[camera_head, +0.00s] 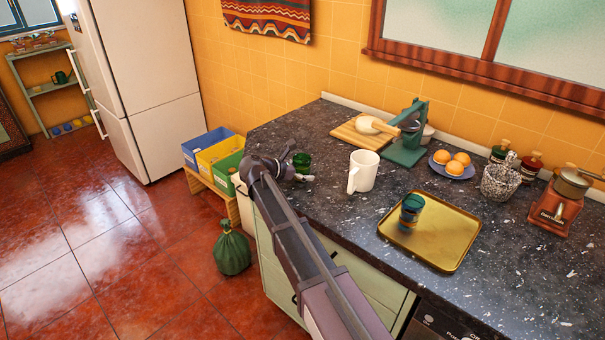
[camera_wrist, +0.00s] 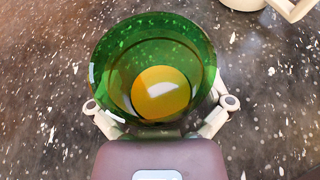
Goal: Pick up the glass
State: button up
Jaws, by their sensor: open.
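The green glass (camera_wrist: 110,65) fills the middle of the wrist view, upright on the dark counter. A round orange-yellow shape shows inside it; I cannot tell what it is. In the head view the glass (camera_head: 302,160) stands at the counter's left part, partly hidden by my arm. My gripper (camera_wrist: 161,108) is open, with one finger on each side of the glass's lower part in the wrist view. The fingertips are partly hidden by the glass, and contact cannot be told. In the head view my gripper (camera_head: 293,172) is right at the glass.
A white mug (camera_head: 363,171) stands just right of the glass. Behind are a cutting board (camera_head: 349,136) and a green press-like device (camera_head: 408,150). A yellow tray (camera_head: 450,235) with a can (camera_head: 411,210) lies to the right. The counter's left edge is close.

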dwell(0.5)
jog(key=c, duration=1.2)
jog(key=shift+r, duration=0.15)
notch_tip(320, 180, up, 3)
jog(key=p, duration=0.3)
jog(key=s+d, duration=0.1)
jog(key=s, duration=0.4)
jog(key=s+d+r+p, duration=0.1)
jog(key=s, duration=0.4)
jog(key=s+d+p, duration=0.1)
jog(key=s+d, duration=0.1)
jog(key=s, duration=0.3)
jog(key=shift+s+r, duration=0.25)
jog(key=shift+r, duration=0.1)
